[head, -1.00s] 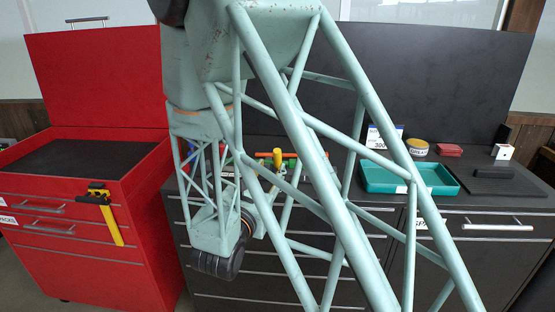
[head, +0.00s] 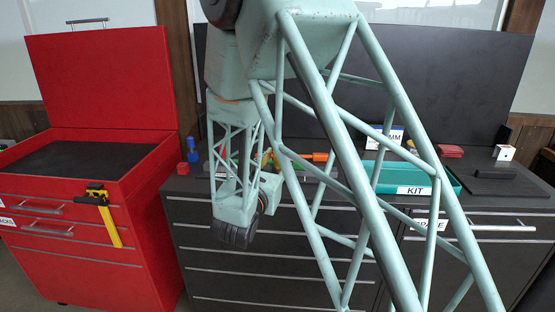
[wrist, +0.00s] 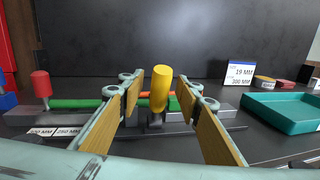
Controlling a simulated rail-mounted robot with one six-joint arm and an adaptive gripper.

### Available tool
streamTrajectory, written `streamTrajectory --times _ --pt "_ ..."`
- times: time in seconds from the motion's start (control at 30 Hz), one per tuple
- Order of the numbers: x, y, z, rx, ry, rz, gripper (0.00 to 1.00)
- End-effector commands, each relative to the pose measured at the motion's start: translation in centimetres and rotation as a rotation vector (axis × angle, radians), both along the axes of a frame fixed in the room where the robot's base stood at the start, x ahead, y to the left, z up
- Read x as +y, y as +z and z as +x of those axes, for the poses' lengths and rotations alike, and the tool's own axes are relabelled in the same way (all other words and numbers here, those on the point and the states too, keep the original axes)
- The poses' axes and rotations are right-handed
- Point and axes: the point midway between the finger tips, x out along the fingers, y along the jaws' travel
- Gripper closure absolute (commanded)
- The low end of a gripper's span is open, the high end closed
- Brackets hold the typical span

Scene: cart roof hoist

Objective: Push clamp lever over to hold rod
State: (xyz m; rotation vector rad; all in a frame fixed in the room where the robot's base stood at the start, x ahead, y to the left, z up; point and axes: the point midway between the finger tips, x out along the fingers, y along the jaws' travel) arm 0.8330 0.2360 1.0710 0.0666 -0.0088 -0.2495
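The clamp lever (wrist: 161,88) has a yellow handle and stands nearly upright, leaning slightly right, on a dark block in the wrist view. A green bar (wrist: 85,103), which may be the rod, runs sideways left of it, with an orange part (wrist: 146,95) near the lever. A red knob (wrist: 41,86) stands on the fixture's left end. My gripper (wrist: 166,92) is open, its tan-padded fingers on either side of the lever in the picture. I see no contact. In the head view my arm hides most of the lever; the fixture's orange end (head: 320,157) shows.
A teal tray (wrist: 283,112) lies to the right, with a white size card (wrist: 239,73) behind it. Blue and red pieces (head: 192,153) stand at the counter's left. A red cabinet (head: 150,190) is further left. A dark panel (wrist: 150,35) stands behind.

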Motion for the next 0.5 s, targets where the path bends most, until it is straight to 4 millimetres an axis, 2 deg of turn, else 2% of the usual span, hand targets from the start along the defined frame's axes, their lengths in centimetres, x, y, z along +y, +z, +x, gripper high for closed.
streamTrajectory --times 0.27,0.5 --pt "-0.02 -0.01 0.05 0.0 0.0 0.0 0.69" --pt "-0.02 -0.01 0.04 0.0 0.0 0.0 0.89"
